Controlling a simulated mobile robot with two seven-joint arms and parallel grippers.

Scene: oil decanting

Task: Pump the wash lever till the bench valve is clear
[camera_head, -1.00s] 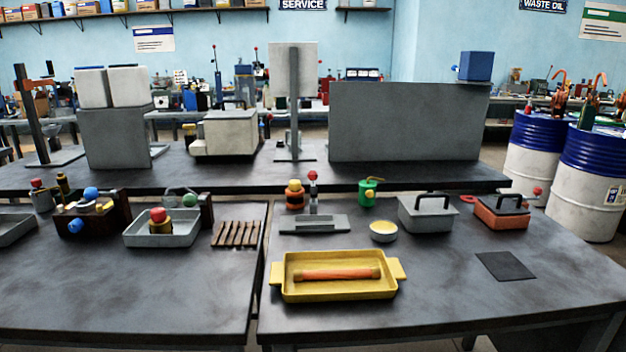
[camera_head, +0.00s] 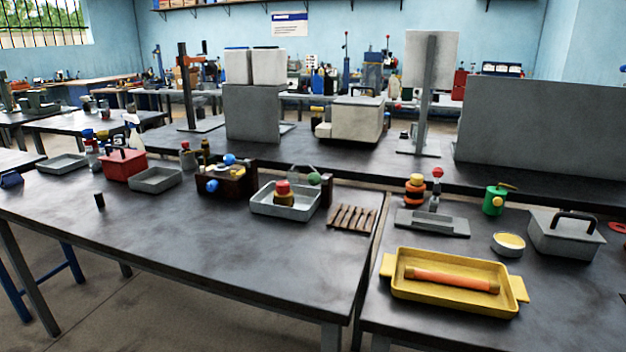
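On the right bench, a grey flat base (camera_head: 432,223) carries a short upright lever (camera_head: 436,190) with a red ball on top; I cannot tell for certain that it is the wash lever. On the left bench, a brass-coloured fitting with a red knob (camera_head: 283,191) sits in a shallow grey tray (camera_head: 270,209). A dark wooden stand (camera_head: 226,182) with blue knobs and a brass part is left of that tray. I cannot tell which of these is the bench valve, or whether it is clear. Neither gripper is in view.
A yellow tray (camera_head: 455,305) holding an orange tube (camera_head: 450,280), a small yellow-filled bowl (camera_head: 508,244), a lidded grey box (camera_head: 566,238) and a green can (camera_head: 494,200) stand on the right bench. A slatted wooden rack (camera_head: 352,218) lies left. The left bench's front (camera_head: 200,240) is clear.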

